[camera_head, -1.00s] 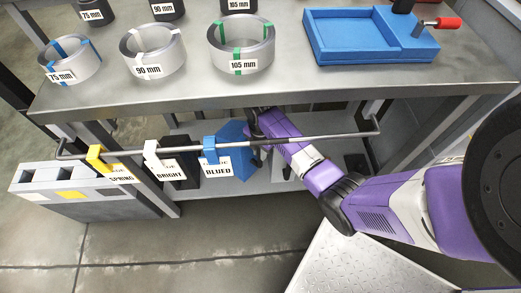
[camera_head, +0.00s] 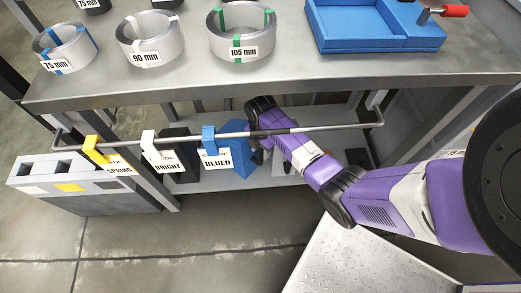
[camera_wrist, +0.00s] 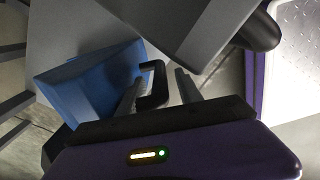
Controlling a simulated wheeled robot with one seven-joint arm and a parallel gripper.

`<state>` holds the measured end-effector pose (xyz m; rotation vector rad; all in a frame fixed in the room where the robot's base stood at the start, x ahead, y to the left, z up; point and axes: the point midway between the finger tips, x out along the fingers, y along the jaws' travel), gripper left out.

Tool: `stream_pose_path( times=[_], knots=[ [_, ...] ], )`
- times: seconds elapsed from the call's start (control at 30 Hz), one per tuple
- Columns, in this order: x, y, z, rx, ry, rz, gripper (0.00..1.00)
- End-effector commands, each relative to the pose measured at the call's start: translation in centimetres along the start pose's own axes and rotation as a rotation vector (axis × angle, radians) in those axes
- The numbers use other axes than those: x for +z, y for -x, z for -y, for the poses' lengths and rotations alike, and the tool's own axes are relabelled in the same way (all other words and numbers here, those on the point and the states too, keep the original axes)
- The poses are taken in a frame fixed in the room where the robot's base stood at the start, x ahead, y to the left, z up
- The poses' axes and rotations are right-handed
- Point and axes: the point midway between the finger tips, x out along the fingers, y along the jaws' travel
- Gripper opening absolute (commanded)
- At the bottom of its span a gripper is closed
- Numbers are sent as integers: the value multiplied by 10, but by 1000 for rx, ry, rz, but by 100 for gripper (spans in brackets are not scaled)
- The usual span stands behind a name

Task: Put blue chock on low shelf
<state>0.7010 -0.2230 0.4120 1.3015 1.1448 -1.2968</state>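The blue chock (camera_head: 242,158) is below the bench, partly hidden behind the BLUED tag. It appears to stand on the low shelf (camera_head: 290,180), though its base is largely hidden. In the wrist view, the chock (camera_wrist: 88,80) is left of centre with a black loop handle (camera_wrist: 160,88) on its side. My gripper (camera_wrist: 160,76) has its two fingers spread, one on each side of the handle. The right finger stands clear of the handle; the left finger lies close to it, and I cannot tell whether it touches. In the head view, my fingers are mostly hidden.
A rail (camera_head: 220,137) with hanging yellow, white and blue tags crosses in front of the shelf. A dark block (camera_head: 178,150) stands behind the BRIGHT tag. A grey block (camera_wrist: 185,22) is close by in the wrist view. The bench top (camera_head: 280,82) overhangs, carrying rings and a blue tray.

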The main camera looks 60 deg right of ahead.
Motion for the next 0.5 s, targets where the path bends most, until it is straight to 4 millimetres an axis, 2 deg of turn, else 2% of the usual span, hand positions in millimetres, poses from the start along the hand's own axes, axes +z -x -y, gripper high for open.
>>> stream_pose_path(
  times=[0.27,0.37,0.5],
  knots=[
    [0,2,0,0,0,0,42],
    [0,11,0,0,0,0,42],
    [0,35,-1,2,0,1,42]
  ],
)
